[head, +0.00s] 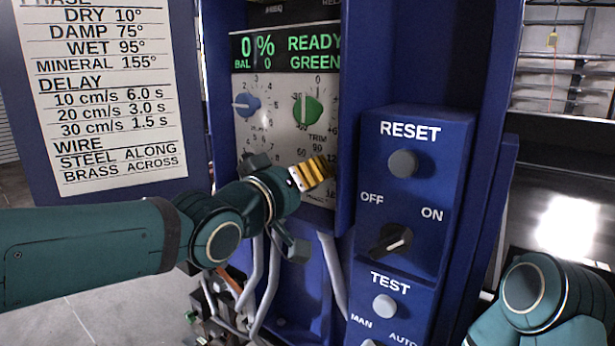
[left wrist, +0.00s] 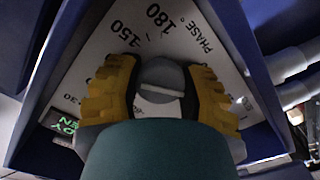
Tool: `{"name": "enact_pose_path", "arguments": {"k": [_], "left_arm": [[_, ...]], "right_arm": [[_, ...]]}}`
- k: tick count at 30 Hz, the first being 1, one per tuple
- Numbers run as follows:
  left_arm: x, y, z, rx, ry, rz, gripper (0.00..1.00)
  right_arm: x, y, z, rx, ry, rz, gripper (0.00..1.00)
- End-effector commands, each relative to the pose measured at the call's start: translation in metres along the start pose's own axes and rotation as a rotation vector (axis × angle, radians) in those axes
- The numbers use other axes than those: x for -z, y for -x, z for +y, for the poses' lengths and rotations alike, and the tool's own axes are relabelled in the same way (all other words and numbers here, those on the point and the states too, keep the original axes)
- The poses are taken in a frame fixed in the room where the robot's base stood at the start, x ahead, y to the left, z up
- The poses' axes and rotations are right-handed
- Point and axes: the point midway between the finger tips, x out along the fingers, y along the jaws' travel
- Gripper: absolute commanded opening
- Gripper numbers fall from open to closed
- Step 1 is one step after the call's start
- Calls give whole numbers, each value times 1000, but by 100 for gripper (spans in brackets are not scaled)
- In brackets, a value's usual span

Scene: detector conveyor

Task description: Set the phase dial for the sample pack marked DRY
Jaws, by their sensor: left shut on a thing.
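My left gripper (head: 312,174) reaches to the panel below the blue and green knobs. In the left wrist view its yellow ribbed fingers (left wrist: 160,88) are shut on the grey phase dial (left wrist: 160,72), one on each side. The dial's scale (left wrist: 164,30) shows "PHASE°", 180 and 150, with a 30 at lower left. The dial's pointer setting cannot be read, and the gripper hides the dial in the head view. The chart (head: 104,100) at left lists DRY 10°, DAMP 75°, WET 95°, MINERAL 155°. No sample pack is seen. My right gripper is out of view.
A blue knob (head: 246,105) and a green knob (head: 308,111) sit above my gripper, under a green-lettered display (head: 285,50) reading READY. A blue switch box (head: 412,215) with RESET, OFF/ON and TEST stands close right. Grey conduits (head: 272,285) run below.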

Motion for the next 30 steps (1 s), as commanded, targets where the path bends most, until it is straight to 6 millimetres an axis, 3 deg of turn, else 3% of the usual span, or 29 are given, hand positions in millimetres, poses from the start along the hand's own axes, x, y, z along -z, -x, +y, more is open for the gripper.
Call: {"name": "enact_pose_path", "arguments": {"k": [2, 3, 5, 17, 23, 30], "left_arm": [[2, 0, 1, -2, -1, 4, 5], [2, 0, 1, -2, -1, 4, 57], [2, 0, 1, -1, -1, 4, 74], [1, 5, 0, -1, -2, 2, 74], [2, 32, 1, -1, -4, 5, 74], [1, 79, 2, -4, -4, 5, 74]], "right_arm": [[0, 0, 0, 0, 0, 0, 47], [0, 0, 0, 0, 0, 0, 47], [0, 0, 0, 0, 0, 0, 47], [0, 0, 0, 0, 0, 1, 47], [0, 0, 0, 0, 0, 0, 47], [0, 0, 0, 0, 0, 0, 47]]}}
